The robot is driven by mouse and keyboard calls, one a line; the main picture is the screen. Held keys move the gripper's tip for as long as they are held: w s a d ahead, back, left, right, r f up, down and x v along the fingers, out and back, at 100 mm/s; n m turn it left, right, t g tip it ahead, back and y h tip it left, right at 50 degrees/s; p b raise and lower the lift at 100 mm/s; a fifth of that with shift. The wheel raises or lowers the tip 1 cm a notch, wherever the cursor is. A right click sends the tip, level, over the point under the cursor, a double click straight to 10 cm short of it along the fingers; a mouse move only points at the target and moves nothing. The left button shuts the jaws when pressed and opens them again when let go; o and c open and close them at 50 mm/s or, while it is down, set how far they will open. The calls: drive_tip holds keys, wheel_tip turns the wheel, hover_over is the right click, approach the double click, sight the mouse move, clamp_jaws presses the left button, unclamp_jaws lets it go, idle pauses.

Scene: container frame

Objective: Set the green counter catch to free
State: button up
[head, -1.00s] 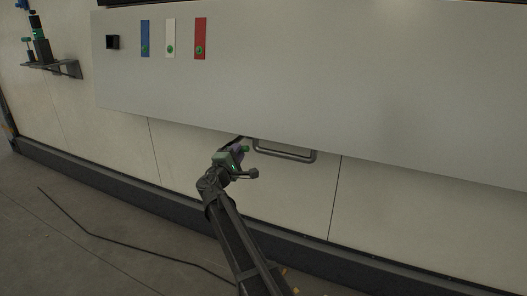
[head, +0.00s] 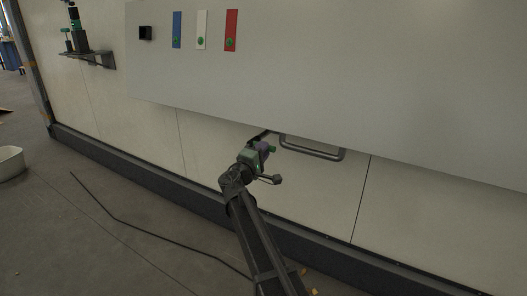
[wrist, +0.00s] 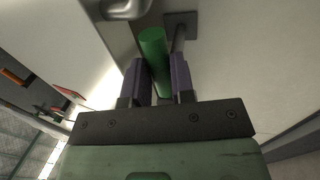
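The green counter catch shows as a green bar (wrist: 154,55) in the wrist view, and its tip (head: 272,149) shows small in the head view, below the grey panel's lower edge. My gripper (wrist: 157,82) has its two purple fingers on either side of the bar and appears closed on it. In the head view my gripper (head: 264,148) is at the wall just left of a metal handle. A grey rod with a square plate (wrist: 181,19) is beside the bar in the wrist view. The catch's setting cannot be read.
The large grey panel (head: 330,85) overhangs my gripper. A bent metal handle (head: 312,149) is close to its right. Blue (head: 177,30), white (head: 202,30) and red (head: 231,30) strips with green knobs are at upper left. A cable (head: 150,233) lies on the floor.

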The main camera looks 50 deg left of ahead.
drive_tip(key=shift+o, duration=0.8)
drive_tip(key=b+v, duration=0.2)
drive_tip(key=v, duration=0.9)
